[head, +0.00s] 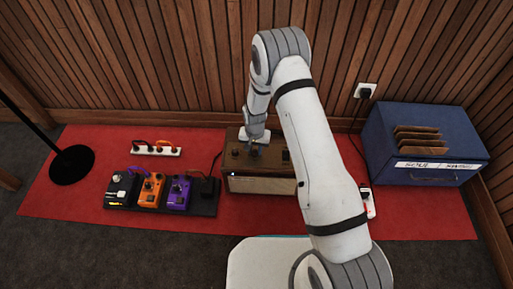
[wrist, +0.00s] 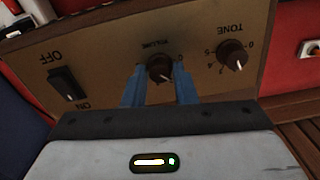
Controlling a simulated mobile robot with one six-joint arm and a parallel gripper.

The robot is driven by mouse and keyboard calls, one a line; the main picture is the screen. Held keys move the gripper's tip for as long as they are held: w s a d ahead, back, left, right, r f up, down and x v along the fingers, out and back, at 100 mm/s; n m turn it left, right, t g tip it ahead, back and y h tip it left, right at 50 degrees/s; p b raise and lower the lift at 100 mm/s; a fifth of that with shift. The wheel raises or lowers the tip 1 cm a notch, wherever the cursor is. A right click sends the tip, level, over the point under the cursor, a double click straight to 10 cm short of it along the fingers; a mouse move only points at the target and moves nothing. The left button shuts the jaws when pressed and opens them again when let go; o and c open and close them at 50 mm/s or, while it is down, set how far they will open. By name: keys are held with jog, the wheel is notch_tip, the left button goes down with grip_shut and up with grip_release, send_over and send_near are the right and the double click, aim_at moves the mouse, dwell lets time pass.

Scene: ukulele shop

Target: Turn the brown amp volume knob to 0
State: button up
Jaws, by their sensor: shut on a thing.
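The brown amp (head: 262,185) stands on the red mat in the middle of the head view, partly behind my arm. Its panel fills much of the wrist view, with the lettering upside down. The dark volume knob (wrist: 159,67) sits under the VOLUME label, and its white pointer line slants to the lower right of the picture. My gripper (head: 256,151) is over the amp's top. In the wrist view, its two blue fingers (wrist: 160,78) are shut on the volume knob, one on each side. The fingers hide part of the scale around the knob.
On the panel, the tone knob (wrist: 232,54) is to the right and an ON/OFF switch (wrist: 68,84) to the left. A pedalboard (head: 204,206) lies left of the amp. A blue box (head: 424,143) stands at right. Bare red mat (head: 70,205) shows at left.

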aim_at(255, 151)
jog(key=n, duration=0.3)
jog(key=n+p, duration=0.1)
jog(key=n, duration=0.1)
jog(key=shift+s+f+n, duration=0.15)
jog(key=shift+s+n, duration=0.15)
jog(key=shift+s, duration=0.05)
jog(key=n, duration=0.4)
jog(key=shift+n, duration=0.3)
jog(key=o, duration=0.7)
jog(key=shift+c, duration=0.2)
jog(key=o, duration=0.3)
jog(key=shift+w, duration=0.2)
jog(key=shift+o, duration=0.2)
notch_tip(255, 151, up, 8)
jog(key=p, duration=0.3)
